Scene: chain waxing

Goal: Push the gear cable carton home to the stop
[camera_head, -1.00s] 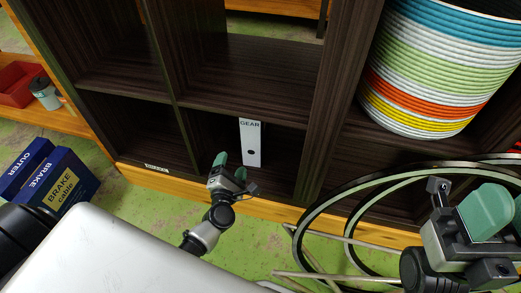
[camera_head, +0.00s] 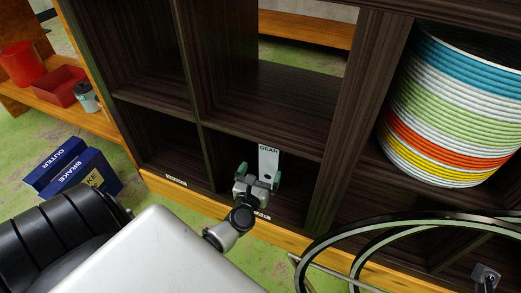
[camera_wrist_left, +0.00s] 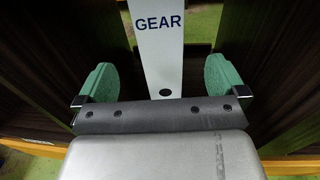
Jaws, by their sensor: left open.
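The white gear cable carton (camera_head: 268,162) stands upright in a lower compartment of the dark shelf, its narrow face marked GEAR toward me. It also shows in the left wrist view (camera_wrist_left: 157,45), with a dark round hole low on its face. My left gripper (camera_head: 259,175) is in front of the carton, open. In the wrist view its green fingers (camera_wrist_left: 159,80) stand one on each side of the carton, with gaps. The palm hides the carton's foot; contact cannot be told. Only a small part of my right gripper (camera_head: 487,276) shows at the lower right; its fingers are out of view.
Dark dividers (camera_head: 200,150) flank the compartment; the one to its left is empty. Blue brake cable boxes (camera_head: 75,170) are at the left. Bike wheels or tyres (camera_head: 350,255) lie at the lower right, below a striped round basket (camera_head: 450,110).

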